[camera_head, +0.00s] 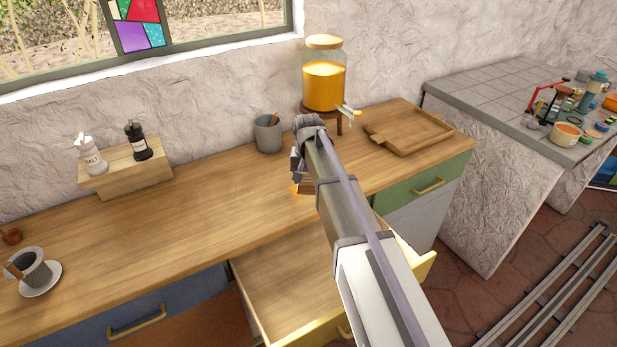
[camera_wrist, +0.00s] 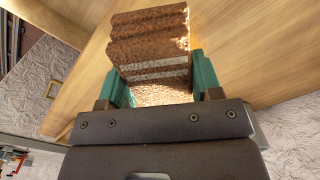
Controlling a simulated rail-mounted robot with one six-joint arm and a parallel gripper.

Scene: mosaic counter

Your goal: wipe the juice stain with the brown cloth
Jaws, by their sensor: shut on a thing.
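The brown cloth (camera_wrist: 150,45) is folded in layers, with pale stripes, and sits between the green fingertips of my gripper (camera_wrist: 158,85) in the wrist view. My gripper is shut on it. In the head view my gripper (camera_head: 297,172) is over the counter below the juice jar, and a small part of the cloth (camera_head: 306,187) shows beside my arm. A small orange patch (camera_head: 295,189), probably the juice stain, shows at the cloth's left edge; most of it is hidden. I cannot tell whether the cloth touches the counter.
A juice dispenser (camera_head: 324,88) on a stand, a grey cup (camera_head: 268,134) and a wooden tray (camera_head: 408,132) stand near my gripper. An open drawer (camera_head: 285,285) juts out below the counter (camera_head: 190,215). The counter's middle left is clear. A cup on a saucer (camera_head: 40,283) stands far left.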

